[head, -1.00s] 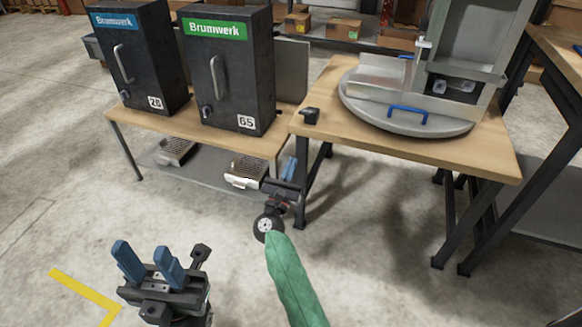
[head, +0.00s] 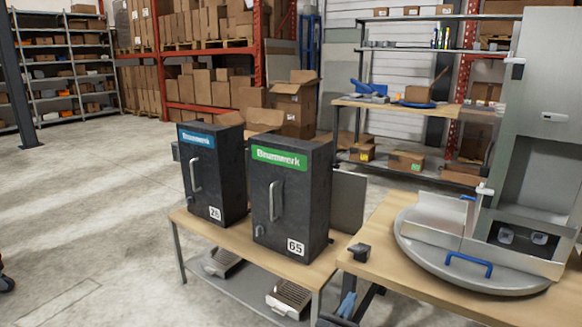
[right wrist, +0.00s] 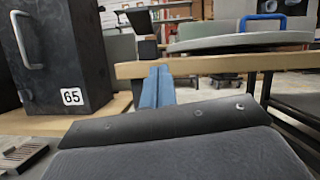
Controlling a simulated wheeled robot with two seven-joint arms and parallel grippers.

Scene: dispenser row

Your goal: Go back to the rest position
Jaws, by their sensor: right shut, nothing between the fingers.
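My right gripper (head: 347,305) shows at the bottom edge of the head view, right of the lower shelf of the dispenser bench and below the wooden tops. Its blue fingers (right wrist: 156,86) stand together in the right wrist view, shut and empty. My left gripper is outside both current views. The task names no other object.
Two black dispensers, number 26 (head: 212,175) and number 65 (head: 290,200), stand on a wooden bench (head: 200,232). Drip trays (head: 288,298) sit on its lower shelf. The right bench (head: 385,262) holds a grey turntable (head: 420,262). Floor at left is open (head: 90,210).

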